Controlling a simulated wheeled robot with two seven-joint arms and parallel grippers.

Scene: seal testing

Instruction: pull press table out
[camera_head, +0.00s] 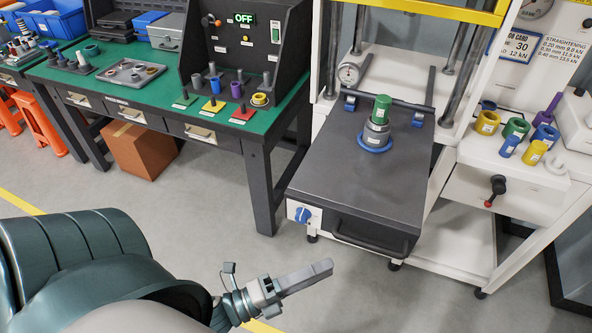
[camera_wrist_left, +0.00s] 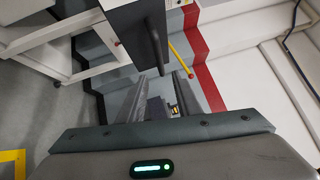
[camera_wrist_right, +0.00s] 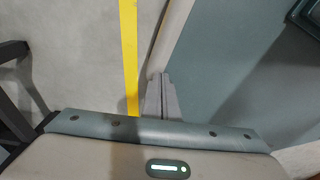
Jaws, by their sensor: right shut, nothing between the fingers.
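The press table (camera_head: 330,175) is a dark grey slab sticking out from the front of the white press frame. A dark bar handle (camera_head: 368,243) runs across its front edge. A green and grey cylinder stack (camera_head: 378,125) stands on it in a blue ring. My left gripper (camera_head: 328,267) is in front of and below the handle, apart from it. In the left wrist view its fingers (camera_wrist_left: 158,98) are spread and empty, with the handle (camera_wrist_left: 156,45) beyond them. My right gripper (camera_wrist_right: 162,77) shows only in the right wrist view, with its fingers together over the floor.
A green-topped workbench (camera_head: 100,70) stands at the left, with a cardboard box (camera_head: 142,150) under it. A white side shelf (camera_head: 515,155) with coloured rings is right of the press. Grey floor in front of the press table is free.

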